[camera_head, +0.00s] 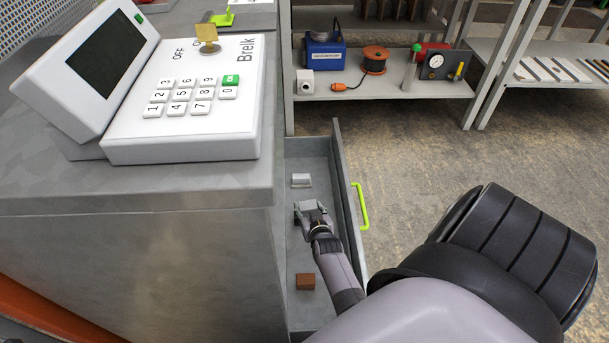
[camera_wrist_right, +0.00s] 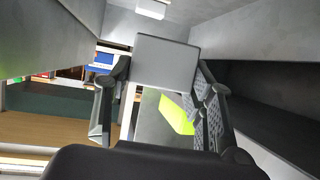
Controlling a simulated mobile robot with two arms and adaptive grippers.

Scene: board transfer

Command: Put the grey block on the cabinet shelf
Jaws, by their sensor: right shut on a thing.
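My right gripper (camera_head: 312,210) reaches into an open grey drawer (camera_head: 341,170) with a green handle (camera_head: 361,205). It is shut on the grey block (camera_head: 307,205). In the right wrist view the grey block (camera_wrist_right: 166,62) sits between the two fingers of my right gripper (camera_wrist_right: 164,80), with a square face showing. I cannot tell whether the block touches the drawer floor. A grey cabinet (camera_head: 140,270) stands left of the drawer. Its inner shelf cannot be made out in the head view. My left gripper is not in view.
A white block (camera_head: 301,180) lies beyond my gripper in the drawer, and a brown block (camera_head: 305,281) lies nearer. A keypad terminal (camera_head: 190,100) stands on the cabinet top. A rack shelf (camera_head: 400,88) behind holds a blue box (camera_head: 325,52) and an orange reel (camera_head: 374,60). Floor right of the drawer is clear.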

